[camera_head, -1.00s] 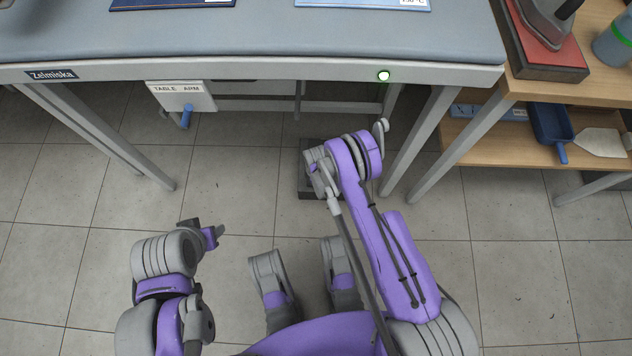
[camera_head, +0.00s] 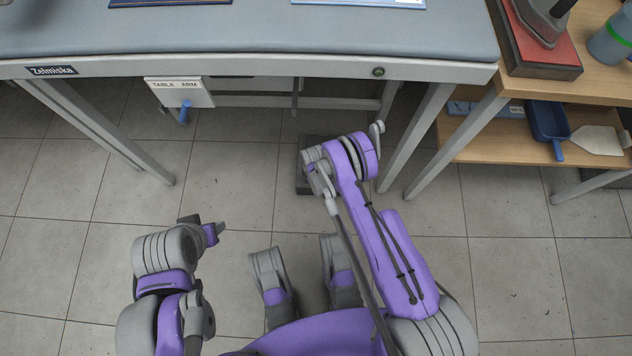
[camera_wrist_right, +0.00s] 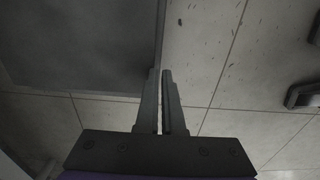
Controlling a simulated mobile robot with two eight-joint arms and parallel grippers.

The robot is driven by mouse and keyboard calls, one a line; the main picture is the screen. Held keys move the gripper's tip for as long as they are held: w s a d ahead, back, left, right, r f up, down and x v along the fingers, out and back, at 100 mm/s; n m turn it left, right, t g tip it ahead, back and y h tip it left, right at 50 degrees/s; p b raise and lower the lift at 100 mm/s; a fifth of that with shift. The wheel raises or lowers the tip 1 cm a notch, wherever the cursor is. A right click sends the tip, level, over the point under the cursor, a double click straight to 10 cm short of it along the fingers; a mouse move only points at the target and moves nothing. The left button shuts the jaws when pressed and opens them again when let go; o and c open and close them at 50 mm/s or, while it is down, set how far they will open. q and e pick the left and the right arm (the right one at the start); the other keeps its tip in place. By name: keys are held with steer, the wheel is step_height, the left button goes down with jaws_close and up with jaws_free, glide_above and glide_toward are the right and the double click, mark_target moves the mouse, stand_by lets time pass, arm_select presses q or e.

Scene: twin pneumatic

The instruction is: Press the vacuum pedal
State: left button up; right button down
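The pedal is a dark grey block (camera_head: 304,183) on the floor under the table, largely covered by my right arm's wrist in the head view. In the right wrist view a dark flat slab (camera_wrist_right: 75,45), apparently the pedal, fills the upper left. My right gripper (camera_wrist_right: 161,72) has its fingers almost together with nothing between them, its tips at the slab's right edge; contact cannot be judged. A small round indicator (camera_head: 378,71) on the table's front edge is dark. My left gripper (camera_head: 220,229) is over open floor, away from the pedal; its finger gap is unclear.
The padded table (camera_head: 250,35) is above the pedal, with legs on both sides. A "TABLE ARM" box (camera_head: 178,93) with a blue lever hangs under it. A wooden shelf unit (camera_head: 490,135) stands right. The tiled floor at left is clear.

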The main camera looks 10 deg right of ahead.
arm_select(q)
steer(key=p+v, duration=0.2)
steer(key=v, duration=0.1)
steer(key=shift+d+r+p, duration=0.15)
steer(key=shift+d+p, duration=0.05)
steer(key=shift+p, duration=0.1)
arm_select(e)
step_height(320, 180, up, 12)
steer(key=s, duration=0.1)
steer(key=shift+s+a+f, duration=0.15)
steer(key=shift+s+a, duration=0.05)
stand_by(0.7)
